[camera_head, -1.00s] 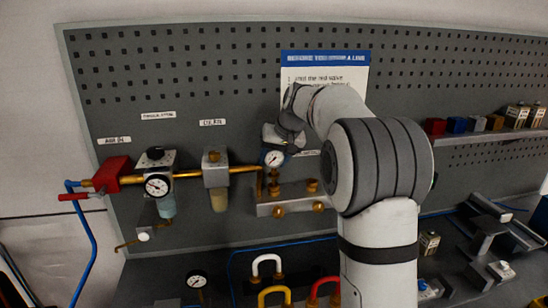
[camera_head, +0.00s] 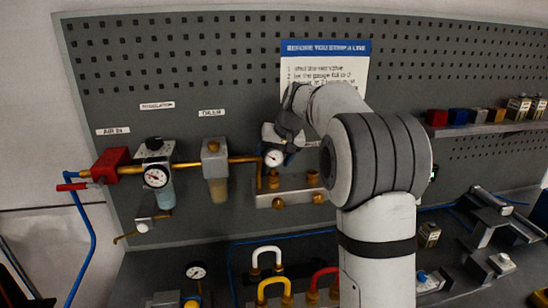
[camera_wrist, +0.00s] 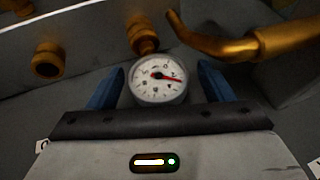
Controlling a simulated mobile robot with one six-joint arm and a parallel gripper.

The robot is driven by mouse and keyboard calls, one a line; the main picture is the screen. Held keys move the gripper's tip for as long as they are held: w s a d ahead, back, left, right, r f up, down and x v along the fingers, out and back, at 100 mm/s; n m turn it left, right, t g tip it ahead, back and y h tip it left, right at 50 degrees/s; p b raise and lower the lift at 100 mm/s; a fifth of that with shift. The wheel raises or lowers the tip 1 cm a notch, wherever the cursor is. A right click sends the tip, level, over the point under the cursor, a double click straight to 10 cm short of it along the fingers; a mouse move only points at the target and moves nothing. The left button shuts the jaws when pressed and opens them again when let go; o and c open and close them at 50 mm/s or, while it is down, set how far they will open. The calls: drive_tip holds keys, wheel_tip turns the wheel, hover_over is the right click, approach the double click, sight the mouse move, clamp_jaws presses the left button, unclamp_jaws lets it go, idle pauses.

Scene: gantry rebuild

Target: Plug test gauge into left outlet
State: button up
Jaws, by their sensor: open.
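The test gauge (camera_head: 274,158), round with a white dial, is upright just above the left brass outlet (camera_head: 273,179) on the grey manifold block (camera_head: 297,196). Its lower end meets or nearly meets the outlet; I cannot tell whether it is seated. The right outlet (camera_head: 312,178) is bare. My gripper (camera_head: 284,145) is at the gauge, partly hidden behind my arm. In the wrist view, my open gripper's blue fingers (camera_wrist: 158,88) stand either side of the gauge (camera_wrist: 158,78), with visible gaps. A brass fitting (camera_wrist: 143,36) shows just beyond the gauge.
A red valve (camera_head: 110,167) is farther left.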

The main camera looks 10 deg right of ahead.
drive_tip(key=b+v, duration=0.1)
drive_tip(key=v, duration=0.6)
drive_tip(key=shift+s+d+r, duration=0.15)
drive_tip(key=shift+r, duration=0.25)
